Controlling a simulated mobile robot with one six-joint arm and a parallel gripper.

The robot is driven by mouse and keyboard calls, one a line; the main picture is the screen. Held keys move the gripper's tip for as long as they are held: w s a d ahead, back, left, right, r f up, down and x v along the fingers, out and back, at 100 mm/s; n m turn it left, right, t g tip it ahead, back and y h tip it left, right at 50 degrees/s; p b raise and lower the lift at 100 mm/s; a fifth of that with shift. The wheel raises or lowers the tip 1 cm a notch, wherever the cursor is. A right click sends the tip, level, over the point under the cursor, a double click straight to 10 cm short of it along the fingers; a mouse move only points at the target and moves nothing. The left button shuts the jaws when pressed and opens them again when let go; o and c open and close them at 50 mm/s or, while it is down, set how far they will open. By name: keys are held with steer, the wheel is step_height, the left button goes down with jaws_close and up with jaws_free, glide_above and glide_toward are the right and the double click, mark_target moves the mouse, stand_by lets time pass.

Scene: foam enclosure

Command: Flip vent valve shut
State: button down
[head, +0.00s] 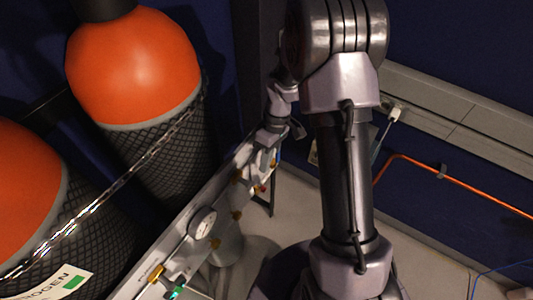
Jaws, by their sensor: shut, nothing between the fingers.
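A long pale valve panel (180,245) runs diagonally from the bottom left up toward the middle. It carries a round white gauge (203,222), a brass fitting (157,272) with a green part (177,292) near the bottom end, and small brass knobs (237,215) along its right edge. A small red part (261,188) shows near the upper end. I cannot tell which of these is the vent valve or how its lever stands. My gripper (262,172) is at the panel's upper end, close to the red part. It is shut and empty; whether it touches anything is unclear.
Two orange-topped cylinders (133,68) in black netting stand left of the panel, with a chain (105,188) across them. An orange pipe (450,178) runs along the blue wall at right. Light floor (300,212) shows between the panel and my arm.

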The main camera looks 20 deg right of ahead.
steer(key=s+a+f, duration=0.1)
steer(key=s+a+b, duration=0.1)
steer(key=s+a+f+b, duration=0.1)
steer(key=a, duration=0.1)
steer(key=shift+f, duration=0.3)
steer(key=shift+s+a+f, duration=0.25)
steer(key=shift+s+a, duration=0.05)
steer(key=shift+a, duration=0.1)
